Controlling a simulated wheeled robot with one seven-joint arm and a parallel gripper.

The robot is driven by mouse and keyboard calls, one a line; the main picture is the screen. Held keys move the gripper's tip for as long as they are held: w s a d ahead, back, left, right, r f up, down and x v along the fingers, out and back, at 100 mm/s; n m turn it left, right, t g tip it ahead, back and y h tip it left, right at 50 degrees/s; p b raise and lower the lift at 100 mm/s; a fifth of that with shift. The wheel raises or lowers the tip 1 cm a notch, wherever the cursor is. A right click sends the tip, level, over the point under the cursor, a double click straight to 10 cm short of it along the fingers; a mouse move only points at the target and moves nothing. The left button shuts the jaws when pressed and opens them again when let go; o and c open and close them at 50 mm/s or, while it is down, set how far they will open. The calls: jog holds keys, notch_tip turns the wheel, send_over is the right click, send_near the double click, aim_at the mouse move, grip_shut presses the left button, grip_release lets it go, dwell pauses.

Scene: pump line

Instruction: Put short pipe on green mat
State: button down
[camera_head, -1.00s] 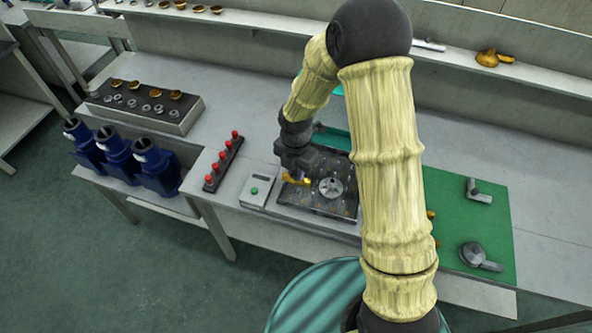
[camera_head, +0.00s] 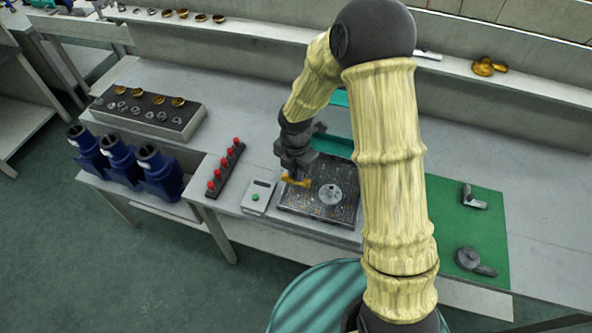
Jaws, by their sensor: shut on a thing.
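My gripper (camera_head: 297,177) is shut on a small brass-coloured piece (camera_head: 302,183), at the left back part of a dark square plate (camera_head: 300,205). The piece looks like a short pipe, but it is small and partly covered by the jaws. I cannot tell whether it still touches the plate. A round grey metal part (camera_head: 330,194) lies on the plate to its right. The green mat (camera_head: 487,228) is at the right of the bench, its left part hidden behind my arm. A grey elbow-like part (camera_head: 474,198) and a round grey part with a stub (camera_head: 470,260) lie on it.
A white box with a green button (camera_head: 257,197) and a rack of red knobs (camera_head: 225,168) stand left of the plate. A teal tray (camera_head: 333,145) is behind it. Blue pumps (camera_head: 120,160) and a block of small fittings (camera_head: 148,112) are farther left.

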jog(key=shift+r+p, duration=0.5)
jog(key=shift+r, duration=0.25)
jog(key=shift+f, duration=0.1)
jog(key=shift+w+d+f+m, duration=0.2)
jog(key=shift+d+m, duration=0.25)
jog(key=shift+m, duration=0.45)
jog(key=w+d+f+m, duration=0.1)
jog(key=d+f+m, duration=0.2)
jog(key=m, duration=1)
jog(key=w+d+f+m, duration=0.1)
jog(key=d+f+m, duration=0.2)
jog(key=d+m, duration=0.6)
jog(key=m, duration=0.4)
jog(key=shift+d+f+m+b, duration=0.25)
jog(key=shift+f+m+b, duration=0.05)
jog(key=shift+f+b, duration=0.1)
